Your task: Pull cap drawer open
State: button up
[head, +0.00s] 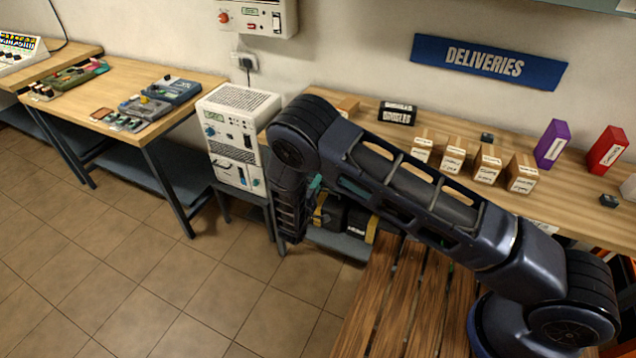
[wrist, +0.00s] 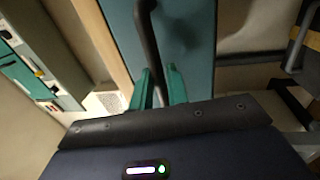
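In the wrist view, a blue-grey drawer front (wrist: 190,45) fills the upper middle, with a dark bar handle (wrist: 148,35) running down it. My gripper (wrist: 160,88) has its two green fingers on either side of the handle's lower part, and they look closed against it. In the head view, my arm reaches left across the bench and bends down at its front left end. The arm hides the drawer there, and my fingers are not clearly seen. I cannot tell from these frames how far the drawer is out.
A wooden bench (head: 440,131) with small boxes runs along the wall under a DELIVERIES sign (head: 488,61). A white power unit (head: 236,118) stands left of my arm's end. A second table (head: 105,85) with devices stands further left. The tiled floor in front is clear.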

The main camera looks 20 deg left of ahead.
jog(key=shift+w, duration=0.3)
grip_shut()
jog(key=shift+s, duration=0.15)
jog(key=s, duration=2.8)
jog(key=shift+s, duration=0.35)
grip_release()
